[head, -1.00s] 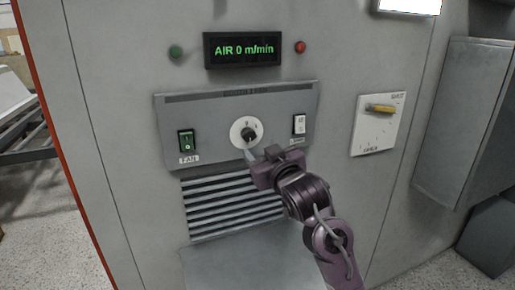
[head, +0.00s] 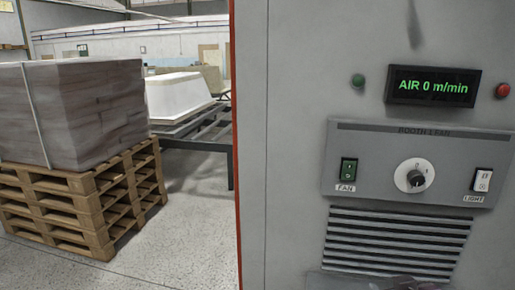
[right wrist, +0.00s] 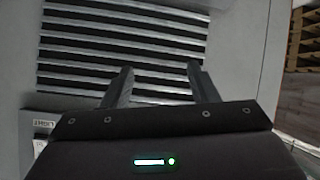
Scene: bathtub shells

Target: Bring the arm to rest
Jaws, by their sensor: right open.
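My right gripper (right wrist: 160,84) is open, with its two fingers apart and nothing between them in the right wrist view. The louvred vent (right wrist: 125,50) lies beyond the fingers. In the head view only a dark purple piece of my right arm shows at the bottom edge, in front of the vent (head: 392,240). The gripper is clear of the round white dial (head: 414,175) with its dark knob. My left gripper is not in view.
At left, wrapped goods (head: 85,110) stand on stacked pallets (head: 85,205). A white tub (head: 178,94) lies behind. Floor between is open.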

